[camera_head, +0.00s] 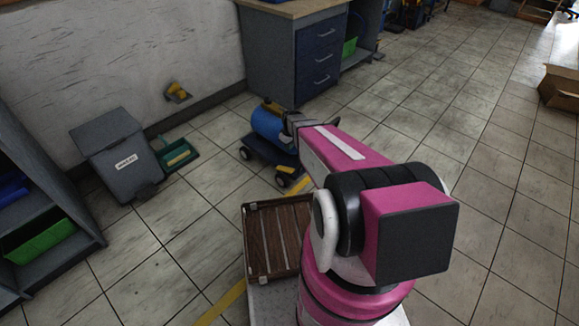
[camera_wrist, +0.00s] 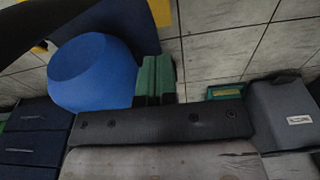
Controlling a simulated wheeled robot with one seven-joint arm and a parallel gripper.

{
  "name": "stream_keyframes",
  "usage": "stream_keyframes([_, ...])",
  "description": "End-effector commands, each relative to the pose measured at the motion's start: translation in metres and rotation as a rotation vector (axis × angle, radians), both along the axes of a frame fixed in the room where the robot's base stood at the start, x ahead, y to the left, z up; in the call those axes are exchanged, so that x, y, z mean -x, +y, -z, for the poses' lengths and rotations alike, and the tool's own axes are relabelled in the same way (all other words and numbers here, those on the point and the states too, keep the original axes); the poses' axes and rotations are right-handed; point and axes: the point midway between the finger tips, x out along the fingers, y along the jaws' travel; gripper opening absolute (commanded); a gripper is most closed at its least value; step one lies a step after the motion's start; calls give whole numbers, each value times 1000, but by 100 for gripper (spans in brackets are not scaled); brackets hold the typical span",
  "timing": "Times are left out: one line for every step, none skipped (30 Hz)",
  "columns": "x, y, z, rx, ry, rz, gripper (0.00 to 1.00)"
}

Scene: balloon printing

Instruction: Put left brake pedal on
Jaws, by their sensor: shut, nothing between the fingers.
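A low dark trolley (camera_head: 262,155) with small wheels stands on the tiled floor in the head view, carrying a blue cylinder (camera_head: 266,124) lying on its side. The blue cylinder (camera_wrist: 92,75) also fills the upper left of the wrist view. My gripper (camera_head: 290,121) reaches to the trolley's right side, close to the cylinder. In the wrist view its green fingertips (camera_wrist: 156,80) are together with nothing between them, just right of the cylinder; I cannot tell whether they touch anything. I cannot make out the left brake pedal; my arm hides part of the trolley.
A drawer cabinet (camera_head: 318,58) stands behind the trolley. A grey bin (camera_head: 122,165) and a green dustpan (camera_head: 176,156) are by the wall at left. A brown slatted tray (camera_head: 262,240) lies near my base. A cardboard box (camera_head: 560,88) is at far right. Floor between is clear.

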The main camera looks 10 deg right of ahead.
Motion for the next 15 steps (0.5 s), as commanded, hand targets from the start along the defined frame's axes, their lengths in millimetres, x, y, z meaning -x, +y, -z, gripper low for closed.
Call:
stream_keyframes([-2, 0, 3, 0, -1, -5, 0])
stream_keyframes([-2, 0, 3, 0, -1, -6, 0])
stream_keyframes([-2, 0, 3, 0, -1, -7, 0])
stream_keyframes([-2, 0, 3, 0, -1, -8, 0])
stream_keyframes([-2, 0, 3, 0, -1, -7, 0])
stream_keyframes([-2, 0, 3, 0, -1, -7, 0])
stream_keyframes([-2, 0, 3, 0, -1, -7, 0])
stream_keyframes([-2, 0, 3, 0, -1, -7, 0])
stream_keyframes([-2, 0, 2, 0, -1, -7, 0])
stream_keyframes([-2, 0, 2, 0, -1, -7, 0])
stream_keyframes([-2, 0, 3, 0, -1, -6, 0])
stream_keyframes([-2, 0, 4, 0, -1, -6, 0])
stream_keyframes([-2, 0, 5, 0, -1, -6, 0])
stream_keyframes([-2, 0, 7, 0, -1, -6, 0])
stream_keyframes([-3, 0, 10, 0, -1, -6, 0])
